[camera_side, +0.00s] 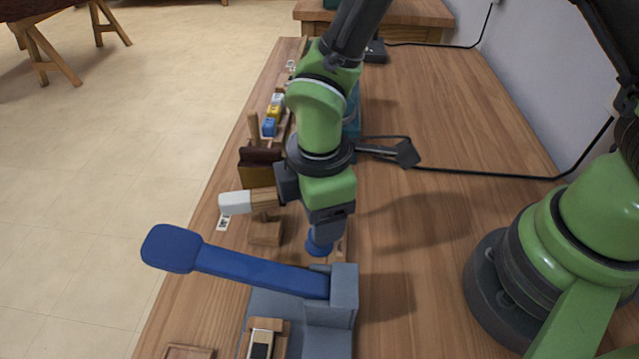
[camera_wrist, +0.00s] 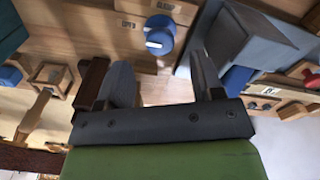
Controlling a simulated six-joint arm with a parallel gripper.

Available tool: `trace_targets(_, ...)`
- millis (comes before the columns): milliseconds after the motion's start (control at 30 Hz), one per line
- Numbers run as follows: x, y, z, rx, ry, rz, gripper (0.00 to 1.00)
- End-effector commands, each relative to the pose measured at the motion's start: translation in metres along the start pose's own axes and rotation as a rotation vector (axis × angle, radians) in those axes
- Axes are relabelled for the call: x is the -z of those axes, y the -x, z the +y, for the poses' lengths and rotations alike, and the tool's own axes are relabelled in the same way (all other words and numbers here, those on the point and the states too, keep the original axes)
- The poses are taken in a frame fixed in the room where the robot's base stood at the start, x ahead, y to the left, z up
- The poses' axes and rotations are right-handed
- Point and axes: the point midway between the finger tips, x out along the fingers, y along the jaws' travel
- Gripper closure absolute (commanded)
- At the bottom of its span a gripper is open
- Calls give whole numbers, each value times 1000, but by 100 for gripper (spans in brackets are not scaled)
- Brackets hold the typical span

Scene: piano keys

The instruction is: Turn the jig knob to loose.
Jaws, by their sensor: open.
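The jig knob is a round blue knob (camera_wrist: 160,36) with a white mark on its lower left part in the wrist view. A tag reading roughly CLAMP (camera_wrist: 166,5) is above it, and a second tag (camera_wrist: 128,24), too small to read surely, is to its left. In the side view the blue knob (camera_side: 320,245) shows directly below my gripper (camera_side: 328,222). In the wrist view my gripper (camera_wrist: 163,78) is open and empty, its two fingers apart. The knob appears beyond the fingertips, between their lines; I cannot tell whether anything touches.
A grey block (camera_side: 343,300) with a long blue lever (camera_side: 235,268) stands close in front of the knob. A white-tipped wooden piece (camera_side: 238,202) and a brown block (camera_side: 257,170) are to the left. The table on the right (camera_side: 430,230) is mostly clear, with a black cable.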

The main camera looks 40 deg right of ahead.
Motion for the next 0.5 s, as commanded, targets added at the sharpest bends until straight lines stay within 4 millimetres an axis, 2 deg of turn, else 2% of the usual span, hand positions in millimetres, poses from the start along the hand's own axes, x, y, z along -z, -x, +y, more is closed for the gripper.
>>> trace_targets(100, 1, 25, 0, -3, -1, 5, 39)
trace_targets(233, 0, 43, 0, -2, -1, 3, 39)
trace_targets(500, 0, 55, 0, 0, 1, -1, 39)
